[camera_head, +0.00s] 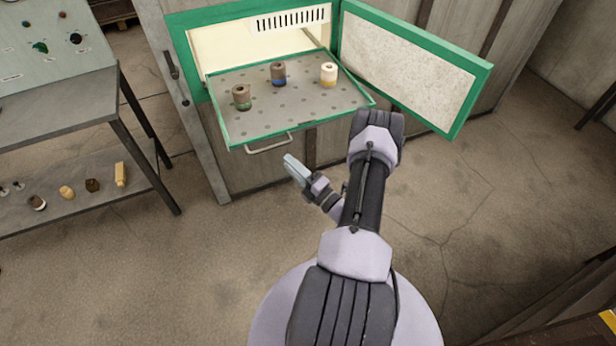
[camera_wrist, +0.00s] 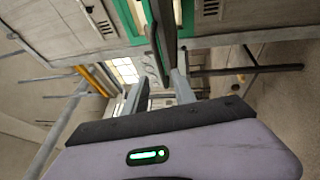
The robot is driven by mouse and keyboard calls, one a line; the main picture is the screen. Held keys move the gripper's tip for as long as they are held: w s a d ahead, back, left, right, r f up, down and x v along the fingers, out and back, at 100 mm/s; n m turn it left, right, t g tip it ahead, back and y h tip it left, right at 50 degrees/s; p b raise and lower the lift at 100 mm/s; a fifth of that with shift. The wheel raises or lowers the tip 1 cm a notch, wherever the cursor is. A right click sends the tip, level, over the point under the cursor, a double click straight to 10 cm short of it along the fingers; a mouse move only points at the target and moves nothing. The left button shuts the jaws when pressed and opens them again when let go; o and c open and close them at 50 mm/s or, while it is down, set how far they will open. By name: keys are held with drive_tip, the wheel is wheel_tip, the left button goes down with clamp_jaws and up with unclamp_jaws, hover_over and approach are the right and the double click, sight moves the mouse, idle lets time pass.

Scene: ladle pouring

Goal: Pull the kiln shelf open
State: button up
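The kiln shelf (camera_head: 290,112), a grey perforated tray with a green rim, sticks well out of the kiln (camera_head: 185,60). Three small cylinders stand upright on it: one with a green band (camera_head: 241,97), one with a blue band (camera_head: 278,74) and a cream one with a yellow band (camera_head: 328,73). A pale bar handle (camera_head: 268,146) is on the shelf's front edge. My gripper (camera_head: 292,165) is just right of and below the handle, seemingly apart from it. In the wrist view its two fingers (camera_wrist: 158,90) stand apart, with no object clearly held between them.
The green-framed kiln door (camera_head: 410,65) stands wide open on the right. A grey bench (camera_head: 60,110) with a lower shelf carrying several small items stands on the left. The concrete floor (camera_head: 190,260) in front of the kiln is clear on both sides of my arm.

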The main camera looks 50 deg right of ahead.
drive_tip(key=v, duration=0.8)
drive_tip(key=shift+s+p, duration=0.2)
drive_tip(key=shift+p, duration=0.25)
